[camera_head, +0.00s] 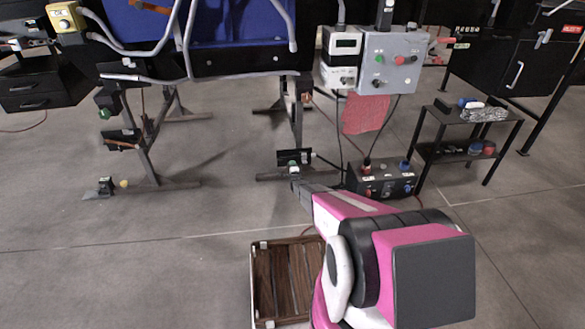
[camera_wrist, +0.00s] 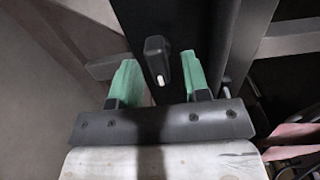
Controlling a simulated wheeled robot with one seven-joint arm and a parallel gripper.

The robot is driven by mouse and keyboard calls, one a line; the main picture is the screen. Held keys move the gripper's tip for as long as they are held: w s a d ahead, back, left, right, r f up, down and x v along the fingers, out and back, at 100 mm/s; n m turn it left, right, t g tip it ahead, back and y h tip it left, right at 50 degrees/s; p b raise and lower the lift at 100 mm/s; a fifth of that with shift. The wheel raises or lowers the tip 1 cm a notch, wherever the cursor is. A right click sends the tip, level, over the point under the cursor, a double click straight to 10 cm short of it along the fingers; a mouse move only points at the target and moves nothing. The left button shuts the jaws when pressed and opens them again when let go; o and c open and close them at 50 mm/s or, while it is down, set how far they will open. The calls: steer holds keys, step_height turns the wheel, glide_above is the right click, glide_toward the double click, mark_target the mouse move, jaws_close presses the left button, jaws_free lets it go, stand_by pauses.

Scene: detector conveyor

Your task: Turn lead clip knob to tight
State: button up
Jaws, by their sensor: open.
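A dark knob (camera_wrist: 156,55) with a white mark at its lower end shows in the wrist view, on a black upright part (camera_wrist: 180,20). My gripper (camera_wrist: 158,76) has two green fingers, spread apart and empty. In the picture the knob lies between them, with a gap on each side; I cannot tell how deep the fingers reach past it. In the head view my gripper (camera_head: 294,164) is at a small black plate (camera_head: 282,155) low on the conveyor's stand leg. The knob cannot be made out there.
A black control box (camera_head: 382,180) stands on the floor just right of my gripper, with cables rising from it. A wooden crate (camera_head: 258,290) sits beside my arm. A black shelf cart (camera_head: 465,130) is at the right.

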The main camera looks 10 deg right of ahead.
steer(key=s, duration=1)
steer(key=shift+s, duration=0.3)
